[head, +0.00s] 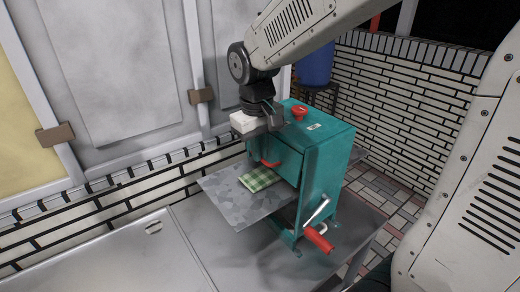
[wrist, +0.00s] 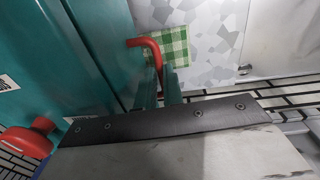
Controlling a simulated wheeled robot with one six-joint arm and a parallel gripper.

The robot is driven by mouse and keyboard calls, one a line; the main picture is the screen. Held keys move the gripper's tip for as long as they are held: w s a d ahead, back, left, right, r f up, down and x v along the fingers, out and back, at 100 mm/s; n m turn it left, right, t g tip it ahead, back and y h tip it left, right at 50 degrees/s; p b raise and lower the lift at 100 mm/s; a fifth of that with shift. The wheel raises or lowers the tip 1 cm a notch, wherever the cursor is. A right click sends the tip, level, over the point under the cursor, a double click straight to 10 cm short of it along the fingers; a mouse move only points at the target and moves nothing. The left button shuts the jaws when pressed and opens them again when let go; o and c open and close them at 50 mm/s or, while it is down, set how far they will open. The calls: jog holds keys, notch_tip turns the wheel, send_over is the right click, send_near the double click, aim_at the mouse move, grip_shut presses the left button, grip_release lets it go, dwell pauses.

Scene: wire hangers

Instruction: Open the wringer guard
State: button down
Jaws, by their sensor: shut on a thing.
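The teal wringer (head: 325,168) stands on a grey metal table. Its front guard (head: 285,158) is a teal panel that hangs down over the front and looks closed or nearly so. A red handle (head: 268,164) sticks out from the guard's lower part and also shows in the wrist view (wrist: 147,43). My gripper (wrist: 166,84) comes down along the guard's face, its narrow fingers shut on the red handle. In the head view the fingertips are hard to make out against the teal.
A green checked cloth (head: 258,179) lies on the grey speckled feed tray (head: 235,203) below the guard. A red knob (head: 299,113) tops the wringer, and a red-gripped crank (head: 318,239) sticks out at the right. The metal table (head: 150,255) is clear at the left.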

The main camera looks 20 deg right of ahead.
jog(key=shift+a+r+g+y, duration=0.15)
jog(key=shift+r+y, duration=0.15)
jog(key=shift+y, duration=0.55)
jog(key=shift+a+r+g+y, duration=0.1)
jog(key=shift+r+g+y, duration=0.15)
jog(key=shift+y, duration=0.55)
jog(key=shift+a+r+g+y, duration=0.1)
jog(key=shift+r+y, duration=0.2)
jog(key=shift+y, duration=0.55)
jog(key=c, duration=1.8)
grip_release()
jog(key=shift+s, duration=0.1)
jog(key=shift+r, duration=0.1)
jog(key=v, duration=0.7)
jog(key=shift+r, duration=0.3)
